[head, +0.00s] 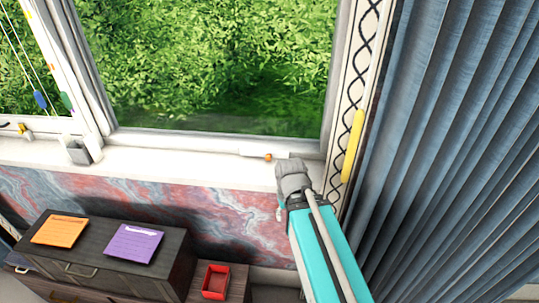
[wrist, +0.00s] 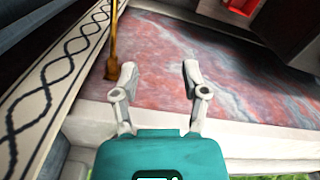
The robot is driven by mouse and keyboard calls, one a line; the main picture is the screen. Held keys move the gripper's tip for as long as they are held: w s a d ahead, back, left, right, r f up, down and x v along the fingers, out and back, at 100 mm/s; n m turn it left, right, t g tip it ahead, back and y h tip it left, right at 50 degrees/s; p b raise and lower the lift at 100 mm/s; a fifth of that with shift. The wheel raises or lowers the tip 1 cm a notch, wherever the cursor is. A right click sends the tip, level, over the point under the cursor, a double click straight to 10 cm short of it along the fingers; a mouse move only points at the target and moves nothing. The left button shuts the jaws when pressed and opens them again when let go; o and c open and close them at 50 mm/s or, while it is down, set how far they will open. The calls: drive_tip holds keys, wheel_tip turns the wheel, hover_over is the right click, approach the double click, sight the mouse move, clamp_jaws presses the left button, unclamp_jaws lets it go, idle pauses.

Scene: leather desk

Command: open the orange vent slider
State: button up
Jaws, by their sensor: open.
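A small orange knob (head: 268,156) sits on a thin white strip along the bottom of the window frame in the head view; it looks like the vent slider. My gripper (head: 291,178) is just right of and below this knob in the head view, apart from it in the picture. Its fingers are hard to make out there. In the wrist view my gripper (wrist: 158,74) is open, with nothing between its fingers. I cannot make out the orange knob in the wrist view.
A yellow bar (head: 352,146) stands beside the patterned strip and blue curtain (head: 440,150) at right. A dark drawer unit (head: 175,262) carries orange and purple notes. A red tray (head: 215,282) is beside it.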

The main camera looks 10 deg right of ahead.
drive_tip(key=shift+o, duration=0.6)
drive_tip(key=shift+w+r, duration=0.25)
drive_tip(key=shift+w, duration=0.15)
wheel_tip(320, 180, up, 13)
drive_tip(key=m+p, duration=0.3)
drive_tip(key=p, duration=1.1)
hover_over(268, 156)
drive_tip(key=shift+r+m, duration=0.1)
drive_tip(key=shift+m, duration=0.2)
drive_tip(key=shift+f+b, duration=0.2)
drive_tip(key=shift+b, duration=0.15)
wheel_tip(268, 156, down, 13)
drive_tip(key=b, duration=1.3)
drive_tip(key=shift+f, duration=0.2)
clamp_jaws()
